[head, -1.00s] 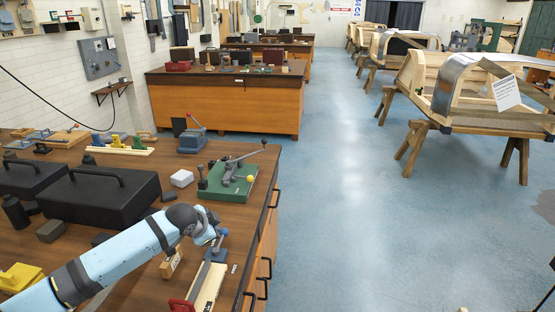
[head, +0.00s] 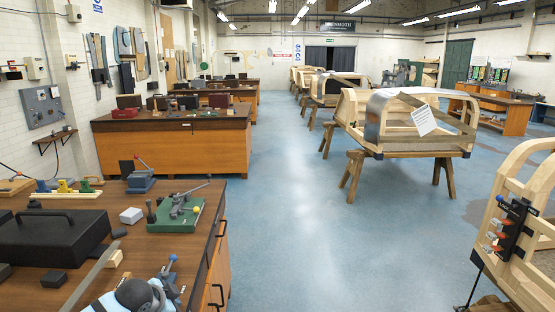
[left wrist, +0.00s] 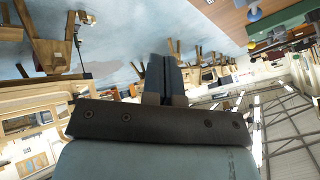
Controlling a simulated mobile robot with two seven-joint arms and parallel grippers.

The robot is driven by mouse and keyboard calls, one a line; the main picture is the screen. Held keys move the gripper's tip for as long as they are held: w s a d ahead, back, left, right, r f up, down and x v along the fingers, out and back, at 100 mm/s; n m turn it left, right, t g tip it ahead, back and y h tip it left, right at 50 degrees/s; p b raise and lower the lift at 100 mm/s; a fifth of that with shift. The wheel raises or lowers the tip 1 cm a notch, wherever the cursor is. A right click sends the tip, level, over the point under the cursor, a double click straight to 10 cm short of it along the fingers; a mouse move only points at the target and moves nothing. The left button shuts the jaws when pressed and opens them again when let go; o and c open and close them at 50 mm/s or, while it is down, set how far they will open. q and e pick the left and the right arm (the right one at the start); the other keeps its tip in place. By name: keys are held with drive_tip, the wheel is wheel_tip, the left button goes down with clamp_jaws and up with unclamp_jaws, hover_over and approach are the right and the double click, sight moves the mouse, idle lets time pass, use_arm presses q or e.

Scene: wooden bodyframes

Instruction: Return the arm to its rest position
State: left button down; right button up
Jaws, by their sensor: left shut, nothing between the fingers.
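My left arm (head: 135,294) enters the head view at the bottom left, low over the front of the near workbench (head: 95,210). It shows as a grey joint with light blue casing. My left gripper (left wrist: 161,64) shows in the left wrist view as two dark blue fingers side by side, shut with nothing between them. The wrist view is tilted, with floor at its top and ceiling at its lower right. My right gripper is not in view.
Wooden bodyframes (head: 405,120) stand on the right. The blue floor aisle (head: 300,220) is clear.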

use_arm(q)
drive_tip(key=s+d+f+n+g, duration=0.1)
drive_tip(key=s+d+f+n, duration=0.15)
drive_tip(key=s, duration=0.95)
drive_tip(key=s+d+f+n+g, duration=0.15)
drive_tip(key=s+d, duration=0.25)
drive_tip(key=s, duration=0.7)
drive_tip(key=s+a+r+n+g+y, duration=0.1)
drive_tip(key=s+a+n, duration=0.15)
drive_tip(key=s, duration=0.55)
drive_tip(key=s+a+n+g+y, duration=0.1)
drive_tip(key=s+a+n, duration=0.1)
drive_tip(key=s+a, duration=0.35)
drive_tip(key=w+d+f+t+h+p, duration=0.1)
drive_tip(key=w+d+f+t+h, duration=0.2)
drive_tip(key=d+f+t, duration=0.4)
wheel_tip(320, 180, down, 5)
drive_tip(key=shift+w+d+r+m+t+p, duration=0.15)
drive_tip(key=shift+w+d+m+t+p, duration=0.25)
drive_tip(key=shift+w+d, duration=0.4)
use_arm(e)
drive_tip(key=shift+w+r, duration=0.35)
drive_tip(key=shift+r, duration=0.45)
